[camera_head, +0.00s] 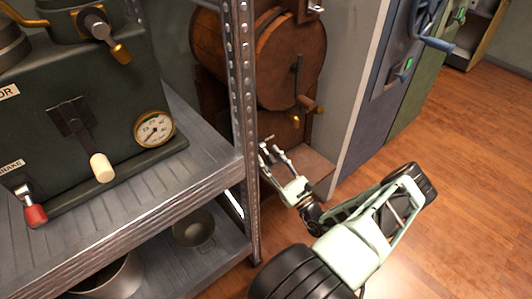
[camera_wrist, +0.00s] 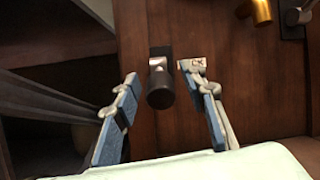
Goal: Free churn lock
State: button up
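The wooden churn (camera_head: 290,62) is a brown barrel on a wooden stand behind the shelf post, with a crank handle (camera_head: 306,102) on its front. My gripper (camera_head: 267,148) is low in front of the stand. In the wrist view, a dark cylindrical knob (camera_wrist: 160,92) on a short metal stem sticks out from the brown wood. My gripper (camera_wrist: 164,78) is open, with one blue-padded finger on each side of the knob. Gaps show on both sides, so the fingers seem not to touch it.
A metal shelf post (camera_head: 243,110) stands close left of my gripper. The shelf holds a dark green machine (camera_head: 130,90) with a gauge and levers. A brass part (camera_wrist: 261,12) is at the wrist view's upper right. Blue cabinets (camera_head: 385,80) stand right; wooden floor (camera_head: 470,150) is open.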

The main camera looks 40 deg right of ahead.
aim_at(264, 147)
grip_shut()
dwell(0.3)
jog(key=shift+r+p, duration=0.15)
jog(key=shift+p, duration=0.15)
jog(key=r+g+p, duration=0.1)
jog(key=p, duration=0.2)
jog(key=g+p, duration=0.1)
jog(key=p, duration=0.1)
jog(key=shift+s+r+p, duration=0.25)
jog(key=shift+r+p, duration=0.1)
jog(key=shift+p, duration=0.05)
jog(key=r+g+p, duration=0.1)
jog(key=g+p, duration=0.1)
jog(key=p, duration=0.2)
jog(key=g+p, duration=0.2)
jog(key=p, duration=0.3)
jog(key=shift+r, duration=0.4)
jog(key=g+p, duration=0.1)
jog(key=p, duration=0.1)
jog(key=r+g+p, duration=0.1)
jog(key=p, duration=0.2)
jog(key=shift+w+g+p, duration=0.1)
jog(key=shift+g+p, duration=0.25)
jog(key=shift+g, duration=0.05)
jog(key=g+p, duration=0.2)
jog(key=p, duration=0.1)
jog(key=shift+w+r+h, duration=0.15)
jog(key=shift+h, duration=0.15)
jog(key=shift+p, duration=0.4)
